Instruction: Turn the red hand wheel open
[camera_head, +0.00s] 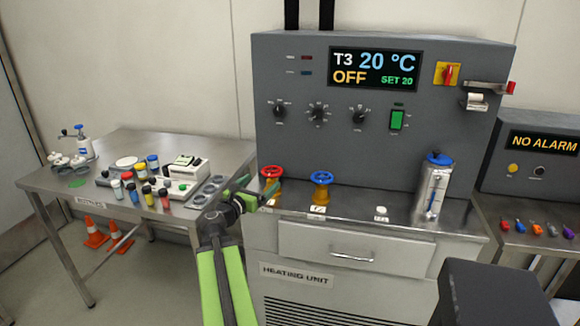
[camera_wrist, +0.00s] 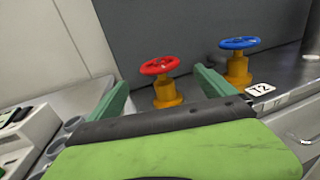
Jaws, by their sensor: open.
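The red hand wheel (camera_head: 271,172) sits on a yellow-orange valve body at the left end of the heating unit's steel ledge. In the wrist view the red hand wheel (camera_wrist: 160,65) stands ahead of my gripper, between the lines of its two fingers. My gripper (camera_head: 250,194) is open and empty; its green fingers (camera_wrist: 160,88) are spread wide to either side of the red valve. In the head view my gripper overlaps the valve's lower part. I see no clear contact with the wheel.
A blue hand wheel (camera_head: 321,178) on a similar valve stands just right, close to my right finger. The heating unit's panel (camera_head: 290,150) rises behind. A steel table (camera_head: 120,208) with bottles is at left.

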